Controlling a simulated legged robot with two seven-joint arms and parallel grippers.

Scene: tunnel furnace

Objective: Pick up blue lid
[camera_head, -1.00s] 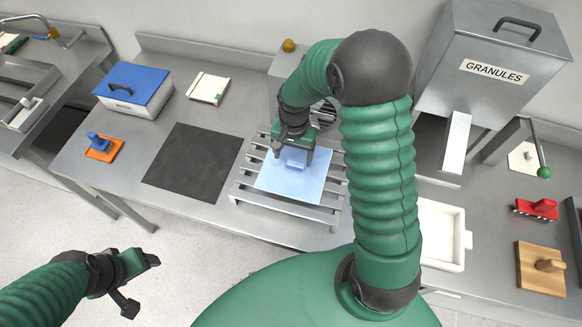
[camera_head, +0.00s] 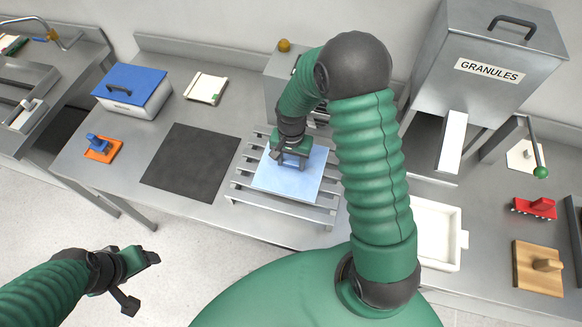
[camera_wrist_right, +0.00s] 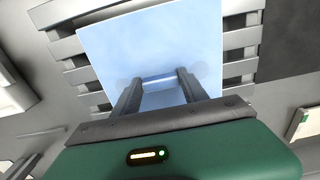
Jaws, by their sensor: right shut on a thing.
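The light blue square lid (camera_head: 285,185) lies on a slatted metal rack (camera_head: 240,190) in the middle of the bench. My right gripper (camera_head: 290,163) is above the lid and shut on its raised handle. In the right wrist view the handle (camera_wrist_right: 158,80) sits between the two fingers (camera_wrist_right: 160,92), with the lid's flat face spread behind them. The lid looks level on the slats; I cannot tell if it is lifted at all. My left gripper (camera_head: 142,282) is open and empty, out over the floor in front of the bench.
A dark mat (camera_head: 190,160) lies left of the rack. A box with a darker blue top (camera_head: 130,85) stands further left, near an orange-based tool (camera_head: 103,150).

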